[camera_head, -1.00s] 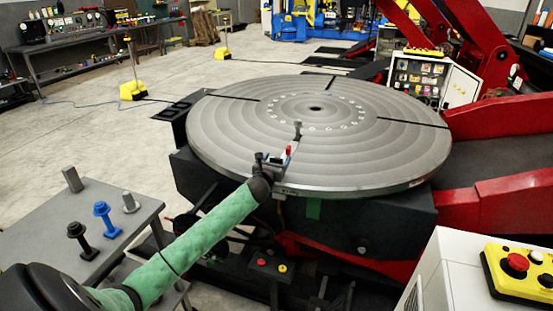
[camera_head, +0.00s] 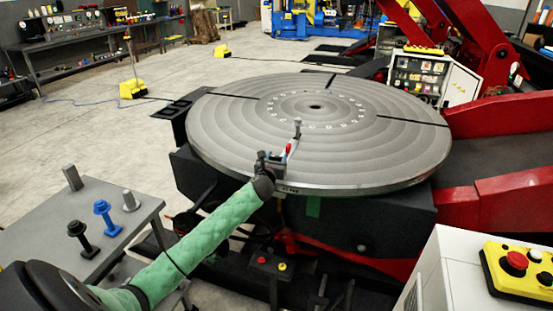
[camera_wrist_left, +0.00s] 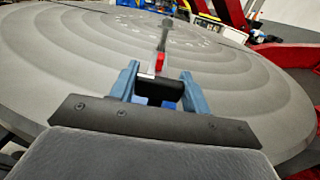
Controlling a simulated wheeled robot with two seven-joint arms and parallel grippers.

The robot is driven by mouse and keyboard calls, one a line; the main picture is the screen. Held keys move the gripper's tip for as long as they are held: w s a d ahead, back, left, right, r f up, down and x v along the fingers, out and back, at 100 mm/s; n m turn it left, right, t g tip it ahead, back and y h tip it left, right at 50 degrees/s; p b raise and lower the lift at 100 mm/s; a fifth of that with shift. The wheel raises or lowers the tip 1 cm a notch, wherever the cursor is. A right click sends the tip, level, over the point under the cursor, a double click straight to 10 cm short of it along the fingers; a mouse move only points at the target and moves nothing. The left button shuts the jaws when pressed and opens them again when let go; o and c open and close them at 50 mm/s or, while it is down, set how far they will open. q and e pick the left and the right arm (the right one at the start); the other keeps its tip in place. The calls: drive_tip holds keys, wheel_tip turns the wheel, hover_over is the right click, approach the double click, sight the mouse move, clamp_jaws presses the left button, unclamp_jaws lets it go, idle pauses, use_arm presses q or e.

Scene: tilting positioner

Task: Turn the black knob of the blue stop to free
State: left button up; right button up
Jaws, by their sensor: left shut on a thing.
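My left gripper (camera_head: 272,160) is at the near rim of the round grey turntable (camera_head: 235,120). In the left wrist view its two blue-grey fingers (camera_wrist_left: 160,90) are shut on the black knob (camera_wrist_left: 160,88), which sits between them. The red part also shows in the head view (camera_head: 289,148), below a dark upright post (camera_head: 297,127). The stop's body is mostly hidden by my gripper. My right gripper is not in view.
A grey side table (camera_head: 50,215) at the left bears a blue bolt (camera_head: 105,215), a black bolt (camera_head: 80,236) and grey pegs. A white cabinet with a yellow control box (camera_head: 520,270) stands at the lower right. Red machine arms (camera_head: 490,205) flank the turntable. The turntable's top is mostly clear.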

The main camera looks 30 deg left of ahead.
use_arm(q)
drive_tip(key=n+g+y, duration=0.1)
drive_tip(key=n+y, duration=0.1)
drive_tip(key=y, duration=0.1)
drive_tip(key=n+g+y+p, duration=0.1)
drive_tip(key=n+g+y, duration=0.1)
drive_tip(key=n+y, duration=0.1)
drive_tip(key=shift+r+g+y, duration=0.15)
drive_tip(key=shift+g+y, duration=0.25)
drive_tip(key=n+g+y+p, duration=0.1)
drive_tip(key=n+g+y, duration=0.1)
drive_tip(key=g, duration=0.1)
drive_tip(key=shift+n+y, duration=0.3)
drive_tip(key=shift+y, duration=0.1)
drive_tip(key=n+g+y, duration=0.1)
drive_tip(key=n+g, duration=0.1)
drive_tip(key=g, duration=0.1)
drive_tip(key=shift+n+g+y+p, duration=0.3)
drive_tip(key=shift+y, duration=0.1)
drive_tip(key=shift+n+g+y, duration=0.4)
drive_tip(key=shift+n+g, duration=0.4)
drive_tip(key=shift+g, duration=0.7)
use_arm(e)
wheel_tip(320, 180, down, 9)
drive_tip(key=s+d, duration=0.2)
use_arm(q)
drive_tip(key=shift+n, duration=0.3)
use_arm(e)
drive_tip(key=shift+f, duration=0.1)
